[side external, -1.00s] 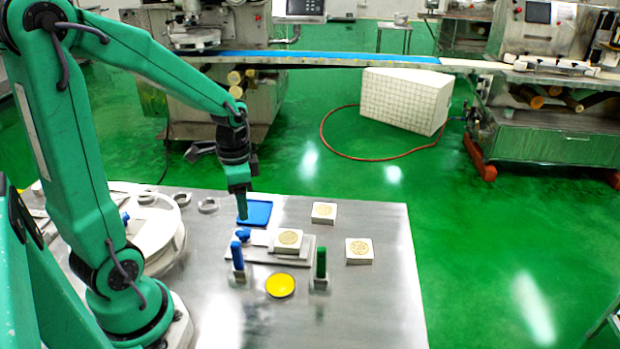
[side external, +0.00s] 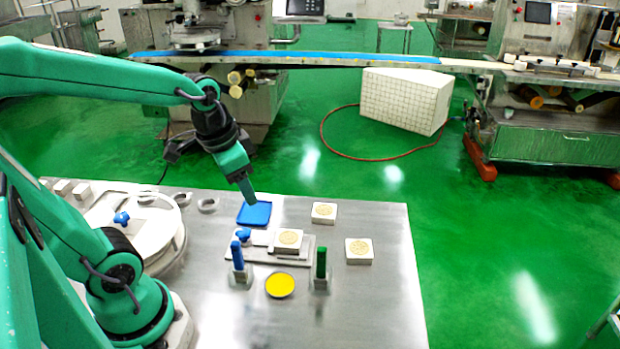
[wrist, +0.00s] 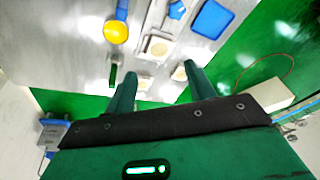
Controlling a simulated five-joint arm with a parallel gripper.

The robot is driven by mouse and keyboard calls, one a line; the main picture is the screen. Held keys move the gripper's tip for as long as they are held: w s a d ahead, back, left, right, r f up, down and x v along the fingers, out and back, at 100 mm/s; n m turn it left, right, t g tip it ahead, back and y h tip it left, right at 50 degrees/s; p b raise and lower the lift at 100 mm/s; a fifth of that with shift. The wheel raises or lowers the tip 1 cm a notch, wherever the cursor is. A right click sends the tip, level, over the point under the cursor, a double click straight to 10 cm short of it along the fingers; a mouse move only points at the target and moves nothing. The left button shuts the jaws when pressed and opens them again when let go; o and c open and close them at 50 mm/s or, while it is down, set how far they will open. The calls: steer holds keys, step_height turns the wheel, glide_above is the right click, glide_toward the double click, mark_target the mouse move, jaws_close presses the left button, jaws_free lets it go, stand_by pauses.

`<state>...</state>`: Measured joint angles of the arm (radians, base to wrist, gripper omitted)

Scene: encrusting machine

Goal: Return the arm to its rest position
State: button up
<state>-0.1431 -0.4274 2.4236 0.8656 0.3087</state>
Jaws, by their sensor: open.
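My gripper (side external: 250,195) hangs above the metal table (side external: 375,300), near the blue tray (side external: 254,214), with nothing between its jaws. In the wrist view its two fingers (wrist: 157,88) are spread apart. My arm reaches out from the left, with its upper link nearly level across the top left of the side view. The jaws look apart from everything on the table.
A square block with a round patterned top (side external: 288,241) sits on a pale plate. Two similar blocks (side external: 323,212) (side external: 359,251) stand to the right. A yellow disc (side external: 280,285), a blue peg (side external: 237,256) and a green peg (side external: 321,263) are in front. A round white turntable (side external: 160,245) lies left.

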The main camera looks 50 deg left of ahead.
steer(key=s+d+r+n+t, duration=0.2)
steer(key=s+d+r, duration=0.1)
steer(key=r, duration=0.1)
steer(key=shift+s+d+r, duration=0.25)
steer(key=shift+s+d, duration=0.05)
steer(key=shift+d, duration=0.05)
steer(key=o, duration=1)
steer(key=shift+w+d+r, duration=0.1)
steer(key=shift+w, duration=0.05)
steer(key=n+g, duration=0.5)
steer(key=n, duration=0.4)
glide_above(321, 248)
step_height(321, 248, down, 2)
steer(key=shift+f, duration=5.05)
